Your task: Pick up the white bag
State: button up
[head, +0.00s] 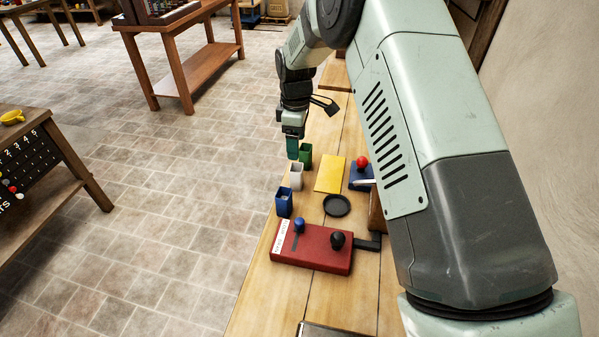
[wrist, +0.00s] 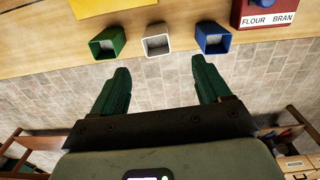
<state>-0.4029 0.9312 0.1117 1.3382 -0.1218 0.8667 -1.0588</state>
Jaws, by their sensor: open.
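The white bag (head: 296,177) is a small, square, open-topped holder near the left edge of the wooden bench. It stands between a green bag (head: 306,153) and a blue bag (head: 284,204) of like shape. In the wrist view the white bag (wrist: 157,42) is centred ahead of my gripper (wrist: 160,70), between the lines of its two green fingers. The fingers are apart with nothing between them. In the head view my gripper (head: 292,148) hangs near the bench edge, close to the green bag and apart from the white bag.
The wooden bench (head: 256,300) also bears a yellow sheet (head: 329,174), a black round dish (head: 337,205), a dark blue block with a red knob (head: 362,163), and a red box (head: 311,249) with blue and black knobs. Tiled floor lies left of the bench.

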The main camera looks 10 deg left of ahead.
aim_at(296, 167)
jog(key=f, duration=0.6)
jog(key=shift+a+f, duration=0.25)
jog(key=shift+a, duration=0.1)
jog(key=shift+w+d+f, duration=0.1)
jog(key=shift+w+f, duration=0.05)
jog(key=shift+f, duration=0.85)
jog(key=shift+w+d+f, duration=0.1)
jog(key=shift+f, duration=0.95)
jog(key=shift+w+d+f, duration=0.1)
jog(key=shift+w+f, duration=0.05)
jog(key=shift+f, duration=0.85)
jog(key=shift+c, duration=0.4)
jog(key=c, duration=1)
jog(key=shift+a+r, duration=0.1)
jog(key=shift+r, duration=0.05)
